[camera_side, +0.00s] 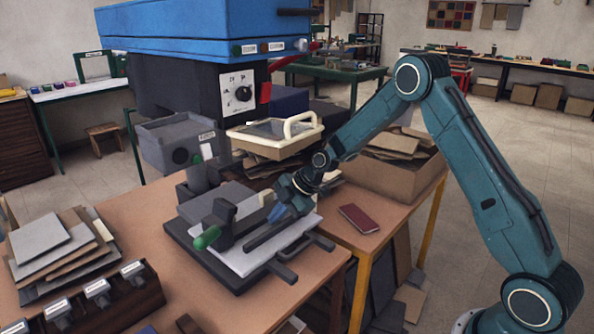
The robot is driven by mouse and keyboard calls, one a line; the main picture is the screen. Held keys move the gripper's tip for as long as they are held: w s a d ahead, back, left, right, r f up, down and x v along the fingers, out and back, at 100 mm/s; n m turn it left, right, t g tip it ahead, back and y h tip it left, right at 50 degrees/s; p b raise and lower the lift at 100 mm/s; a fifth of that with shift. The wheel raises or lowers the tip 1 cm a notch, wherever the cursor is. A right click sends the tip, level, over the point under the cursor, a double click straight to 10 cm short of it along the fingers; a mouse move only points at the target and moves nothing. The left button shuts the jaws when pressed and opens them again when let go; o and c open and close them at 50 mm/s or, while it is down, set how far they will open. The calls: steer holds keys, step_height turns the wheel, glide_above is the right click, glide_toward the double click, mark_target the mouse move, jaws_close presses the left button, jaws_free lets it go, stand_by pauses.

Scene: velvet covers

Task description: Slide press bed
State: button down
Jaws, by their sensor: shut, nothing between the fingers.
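The press bed is a dark flat plate (190,244) low on the wooden bench, with a white sheet (255,262) and grey plates lying on it. Dark bars stick out at its right front edge. A dark bracket with a green-knobbed handle (207,237) stands at its front left. My gripper (275,214) is shut and empty, reaching down from the right to just over the right side of the bed. I cannot tell whether its tips touch the bed or a bar. The blue-topped press (200,25) with a dial rises behind the bed.
A cream-handled tray (275,138) stands behind the bed, with a cardboard box (400,170) to its right. A dark red booklet (358,218) lies right of the bed. Stacked boards (60,250) and a labelled wooden rack (95,300) fill the left. Bench front is mostly clear.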

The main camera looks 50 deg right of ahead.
mark_target(271, 207)
steer(key=shift+w, duration=0.1)
steer(key=shift+w, duration=2.25)
steer(key=shift+r, duration=0.1)
steer(key=v, duration=1)
steer(key=shift+d, duration=0.15)
steer(key=shift+w+f, duration=0.75)
steer(key=shift+f, duration=0.6)
steer(key=shift+w+f, duration=0.7)
steer(key=shift+f, duration=0.65)
steer(key=shift+w+f, duration=0.75)
steer(key=shift+f, duration=0.6)
